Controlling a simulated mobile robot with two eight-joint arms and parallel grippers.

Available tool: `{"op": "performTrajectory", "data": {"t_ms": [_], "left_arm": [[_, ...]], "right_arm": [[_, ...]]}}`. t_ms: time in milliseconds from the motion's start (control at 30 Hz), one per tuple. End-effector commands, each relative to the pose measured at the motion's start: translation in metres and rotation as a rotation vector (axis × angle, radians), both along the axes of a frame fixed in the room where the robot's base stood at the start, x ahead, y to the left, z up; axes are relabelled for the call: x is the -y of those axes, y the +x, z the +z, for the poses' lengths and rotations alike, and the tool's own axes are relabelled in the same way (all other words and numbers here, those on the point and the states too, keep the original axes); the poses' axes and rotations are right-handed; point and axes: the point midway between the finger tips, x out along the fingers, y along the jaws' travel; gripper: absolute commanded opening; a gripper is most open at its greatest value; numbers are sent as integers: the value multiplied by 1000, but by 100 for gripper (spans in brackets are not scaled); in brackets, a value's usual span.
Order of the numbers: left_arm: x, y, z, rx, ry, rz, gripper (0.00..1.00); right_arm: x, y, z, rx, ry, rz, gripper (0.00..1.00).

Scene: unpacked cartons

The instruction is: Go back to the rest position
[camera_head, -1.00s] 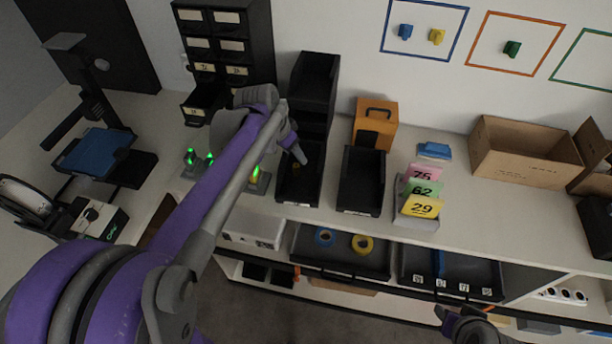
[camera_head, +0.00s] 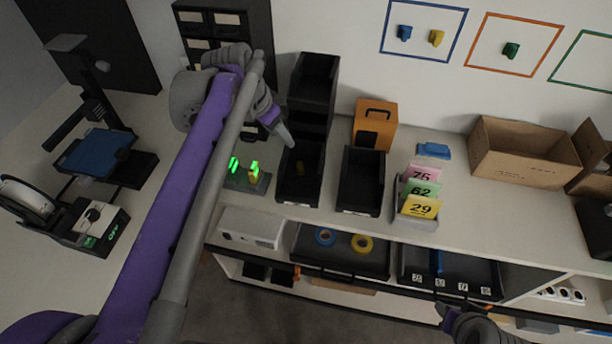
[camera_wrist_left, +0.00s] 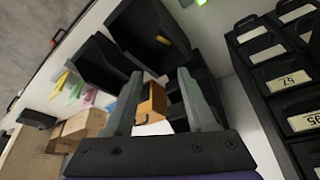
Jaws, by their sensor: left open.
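My left gripper (camera_head: 286,135) is raised by the rear end of a black open bin (camera_head: 287,193) on the counter. It also shows in the left wrist view (camera_wrist_left: 158,75), with its two fingers apart and nothing between them. A small orange-yellow piece (camera_head: 299,168) lies in that bin, apart from the fingers. My right gripper (camera_head: 447,315) is at the lower right edge of the head view, in front of the lower shelf. Only a part of it shows, and its jaws cannot be made out.
A second black bin (camera_head: 360,190), number cards (camera_head: 421,206) and a cardboard box (camera_head: 520,165) stand to the right. A taller black bin (camera_head: 315,80) and an orange box (camera_head: 375,122) are behind. Black drawers (camera_wrist_left: 275,70) stand close to the left gripper. A green-lit fixture (camera_head: 250,180) is beside the bin.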

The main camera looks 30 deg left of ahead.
Motion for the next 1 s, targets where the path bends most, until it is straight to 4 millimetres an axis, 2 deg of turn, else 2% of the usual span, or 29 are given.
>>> {"op": "performTrajectory", "data": {"t_ms": [367, 467, 567, 700, 800, 900, 1000], "left_arm": [[1, -1, -1, 0, 0, 1, 56], [12, -9, -8, -2, 2, 16, 56], [37, -31, -27, 0, 7, 56, 56], [77, -78, -70, 22, 12, 142, 56], [97, -110, -101, 47, 9, 198, 56], [109, -135, -126, 72, -1, 242, 56], [115, -149, -142, 90, -10, 271, 56]], "right_arm": [[0, 0, 0, 0, 0, 0, 42], [0, 0, 0, 0, 0, 0, 42], [0, 0, 0, 0, 0, 0, 42], [0, 0, 0, 0, 0, 0, 42], [0, 0, 0, 0, 0, 0, 42], [0, 0, 0, 0, 0, 0, 42], [0, 0, 0, 0, 0, 0, 42]]}}
